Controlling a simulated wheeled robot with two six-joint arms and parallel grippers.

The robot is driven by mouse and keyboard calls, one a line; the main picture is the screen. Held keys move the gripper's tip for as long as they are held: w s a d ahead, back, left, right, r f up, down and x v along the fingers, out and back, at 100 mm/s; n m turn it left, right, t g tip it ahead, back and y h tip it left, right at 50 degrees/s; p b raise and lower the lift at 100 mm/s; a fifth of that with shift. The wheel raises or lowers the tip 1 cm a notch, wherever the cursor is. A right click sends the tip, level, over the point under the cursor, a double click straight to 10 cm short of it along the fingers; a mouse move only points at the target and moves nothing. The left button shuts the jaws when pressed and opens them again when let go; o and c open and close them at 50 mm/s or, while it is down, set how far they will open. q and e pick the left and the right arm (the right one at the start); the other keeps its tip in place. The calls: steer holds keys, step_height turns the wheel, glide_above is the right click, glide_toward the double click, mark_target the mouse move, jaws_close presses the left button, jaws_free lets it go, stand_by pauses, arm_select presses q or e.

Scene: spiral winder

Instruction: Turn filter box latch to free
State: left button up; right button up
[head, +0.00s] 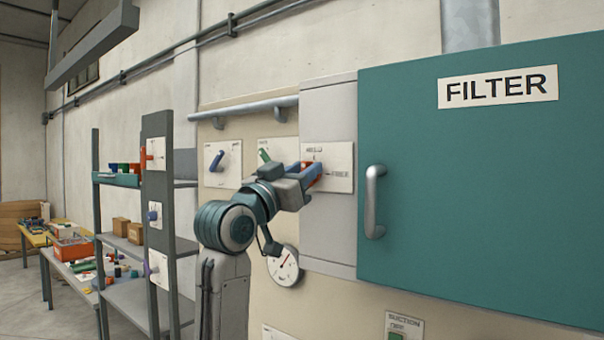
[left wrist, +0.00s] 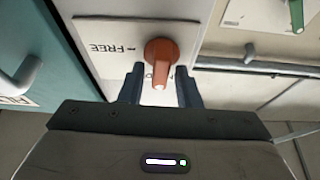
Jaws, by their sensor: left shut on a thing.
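The filter box latch (left wrist: 161,54) is an orange-red knob with a lever on a white plate (left wrist: 105,33), on the grey side of the teal filter box (head: 470,190). In the left wrist view, which is upside down, its lever points toward my gripper and a partly hidden label, not toward the word FREE at the left. My left gripper (left wrist: 160,90) is shut on the lever end, one finger on each side. In the head view, my left gripper (head: 310,174) covers most of the latch. My right gripper is not in view.
The filter box door has a metal handle (head: 374,202) right of the latch. A panel with a blue lever (head: 217,160), a green lever (head: 264,155) and a round gauge (head: 284,266) lies left and below. A grey shelf rack (head: 160,230) stands farther left.

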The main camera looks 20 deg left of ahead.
arm_select(q)
steer(key=m+g+h+b, duration=0.1)
steer(key=m+g, duration=0.1)
steer(key=m, duration=0.5)
steer(key=m+g+h+b, duration=0.1)
steer(key=m+g+b, duration=0.1)
steer(key=m, duration=0.5)
steer(key=m+g+h+b, duration=0.1)
steer(key=m+g+h, duration=0.1)
steer(key=m, duration=0.5)
steer(key=shift+s+d+f+m+g, duration=0.15)
steer(key=shift+d+f+m+g, duration=0.2)
steer(key=shift+g, duration=0.55)
steer(key=o, duration=0.6)
steer(key=shift+o, duration=0.2)
steer(key=shift+a, duration=0.1)
